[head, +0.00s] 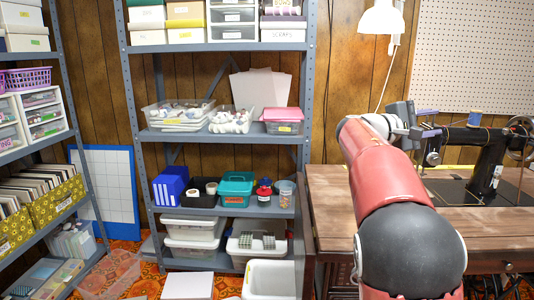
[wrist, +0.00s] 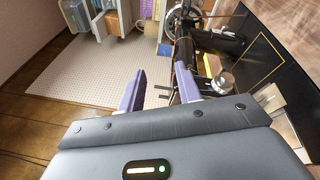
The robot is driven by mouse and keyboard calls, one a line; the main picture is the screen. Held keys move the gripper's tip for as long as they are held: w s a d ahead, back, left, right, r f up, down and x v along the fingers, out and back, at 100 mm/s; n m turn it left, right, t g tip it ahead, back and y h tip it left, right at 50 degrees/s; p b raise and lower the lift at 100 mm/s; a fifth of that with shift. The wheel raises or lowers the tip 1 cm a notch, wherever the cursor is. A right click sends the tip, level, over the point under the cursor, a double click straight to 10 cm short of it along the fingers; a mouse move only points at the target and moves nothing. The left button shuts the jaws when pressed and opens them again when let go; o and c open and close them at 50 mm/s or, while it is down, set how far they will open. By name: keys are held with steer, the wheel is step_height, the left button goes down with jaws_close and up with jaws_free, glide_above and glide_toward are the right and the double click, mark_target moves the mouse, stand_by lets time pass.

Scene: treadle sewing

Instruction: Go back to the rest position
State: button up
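My gripper (wrist: 161,90) shows in the wrist view with its two purple fingers apart and nothing between them. In the head view my red and black arm reaches over the sewing table, and the gripper (head: 430,132) is beside the black sewing machine (head: 477,150), partly hidden by the arm's end. The sewing machine also shows in the wrist view (wrist: 215,42), behind and to the right of the fingers. I cannot tell from these views whether the fingers touch it.
The wooden sewing table (head: 335,215) stands at the right. A metal shelf (head: 225,138) with bins and boxes stands in the middle, another at the left. A white lamp (head: 382,18) hangs above the table. A pegboard (head: 470,60) covers the wall behind.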

steer(key=s+a+f+m+y, duration=0.1)
steer(key=s+f+y, duration=0.2)
steer(key=s+f, duration=0.1)
steer(key=s+a+f+m+y, duration=0.1)
steer(key=s+f+y, duration=0.2)
steer(key=s+f, duration=0.1)
steer(key=s+a+f+y, duration=0.2)
steer(key=s+f+y, duration=0.1)
steer(key=s+f, duration=0.2)
steer(key=shift+s+m, duration=0.4)
steer(key=shift+s, duration=0.1)
steer(key=s+a+f+m+t+y+b, duration=0.1)
steer(key=s+a+f+m+y, duration=0.3)
steer(key=s+a+f+y, duration=0.5)
steer(key=s+a+f, duration=0.7)
steer(key=s+a, duration=0.3)
steer(key=shift+s, duration=0.3)
